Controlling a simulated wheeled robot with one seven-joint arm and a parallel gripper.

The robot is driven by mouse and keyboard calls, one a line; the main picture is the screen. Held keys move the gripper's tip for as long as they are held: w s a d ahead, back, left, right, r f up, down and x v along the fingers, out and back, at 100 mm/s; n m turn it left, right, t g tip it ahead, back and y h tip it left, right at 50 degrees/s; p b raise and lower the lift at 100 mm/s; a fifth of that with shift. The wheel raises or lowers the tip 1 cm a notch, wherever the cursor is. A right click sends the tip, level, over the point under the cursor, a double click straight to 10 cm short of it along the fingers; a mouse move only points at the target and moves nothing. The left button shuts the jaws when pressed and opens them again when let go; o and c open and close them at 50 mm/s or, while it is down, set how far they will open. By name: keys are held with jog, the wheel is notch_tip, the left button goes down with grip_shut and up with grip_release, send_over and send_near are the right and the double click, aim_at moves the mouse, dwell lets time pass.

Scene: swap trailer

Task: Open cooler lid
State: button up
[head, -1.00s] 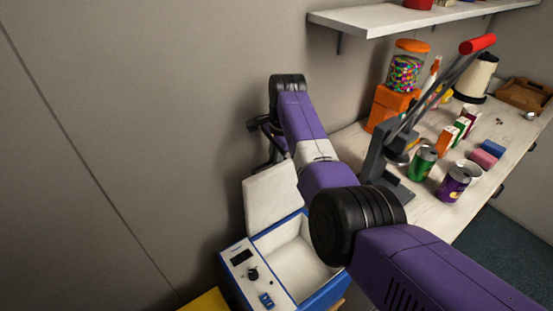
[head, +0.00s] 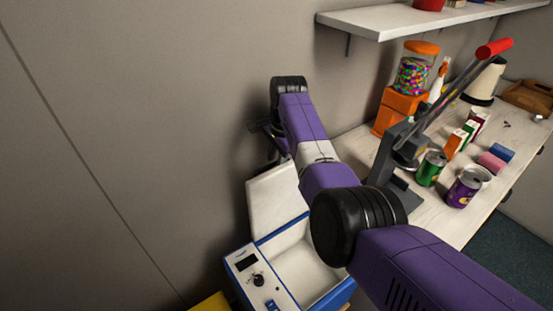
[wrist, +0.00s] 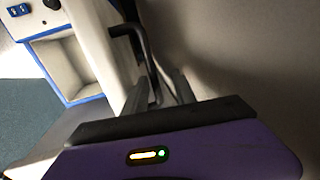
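The cooler (head: 262,265) is a white box with blue edges and a control panel, low in the head view. Its white lid (head: 273,198) stands raised, tilted up near the wall, and the pale inside of the box shows. My arm covers the cooler's right side. My gripper (head: 268,142) is dark and sits above the lid's upper edge, close to the wall. In the wrist view the cooler (wrist: 58,50) is at the upper left, beside my dark gripper parts (wrist: 150,85). Contact with the lid and the finger gap are unclear.
A wooden counter (head: 438,222) on the right holds a lever press (head: 385,165), a candy machine (head: 415,75), cans and small boxes. A white shelf (head: 385,24) hangs above. A yellow object (head: 211,302) is at the bottom edge. The wall is close behind my gripper.

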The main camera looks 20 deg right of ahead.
jog(key=shift+d+r, duration=0.1)
jog(key=shift+r, duration=0.55)
notch_tip(320, 180, up, 6)
jog(key=s, duration=0.1)
jog(key=shift+s+d+r+b, duration=0.15)
jog(key=shift+s+r+b, duration=0.05)
jog(key=shift+b, duration=0.15)
